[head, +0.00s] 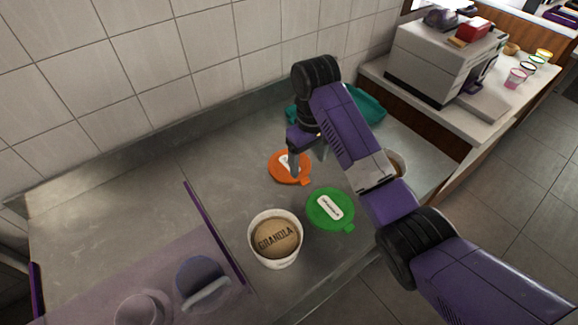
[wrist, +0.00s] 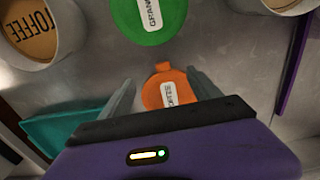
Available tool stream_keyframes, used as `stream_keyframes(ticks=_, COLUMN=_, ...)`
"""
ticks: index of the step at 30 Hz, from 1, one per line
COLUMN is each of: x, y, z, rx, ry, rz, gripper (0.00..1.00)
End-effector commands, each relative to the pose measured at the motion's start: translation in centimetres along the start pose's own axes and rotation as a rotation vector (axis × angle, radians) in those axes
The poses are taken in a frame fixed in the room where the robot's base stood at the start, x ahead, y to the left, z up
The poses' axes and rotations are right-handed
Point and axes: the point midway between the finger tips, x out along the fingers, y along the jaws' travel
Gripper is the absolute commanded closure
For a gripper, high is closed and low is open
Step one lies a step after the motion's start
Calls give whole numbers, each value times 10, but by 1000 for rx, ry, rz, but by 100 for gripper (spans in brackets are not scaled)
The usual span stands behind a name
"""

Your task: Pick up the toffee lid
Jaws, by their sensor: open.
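The orange lid (head: 280,171) with a white label lies flat on the metal counter. In the wrist view the lid (wrist: 152,94) has a small tab and a partly readable label that seems to say toffee. My gripper (head: 295,166) is open and points down right at the lid, hiding part of it in the head view. In the wrist view the fingers of my gripper (wrist: 163,84) stand apart on either side of the lid, with nothing held. I cannot tell the exact height of the fingertips over the counter.
A green lid (head: 322,217), labelled granola, lies nearby. The granola tub (head: 254,247) stands open in front. A tub reading "OFFEE" (wrist: 62,35) is mostly behind my arm in the head view. A teal container (head: 370,106) sits behind.

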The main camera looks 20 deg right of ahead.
Motion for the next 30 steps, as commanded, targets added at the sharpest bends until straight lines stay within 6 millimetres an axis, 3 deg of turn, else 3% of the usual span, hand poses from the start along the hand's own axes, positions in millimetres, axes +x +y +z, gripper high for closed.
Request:
stream_keyframes(ticks=15, x=60, y=-6, z=-5, rx=1, ry=0, rz=1, gripper=28)
stream_keyframes(ticks=23, x=64, y=-6, z=-6, rx=1, ry=2, rz=1, gripper=28)
stream_keyframes(ticks=24, x=64, y=-6, z=-6, rx=1, ry=3, rz=1, gripper=30)
stream_keyframes(ticks=30, x=64, y=-6, z=-6, rx=1, ry=3, rz=1, gripper=69)
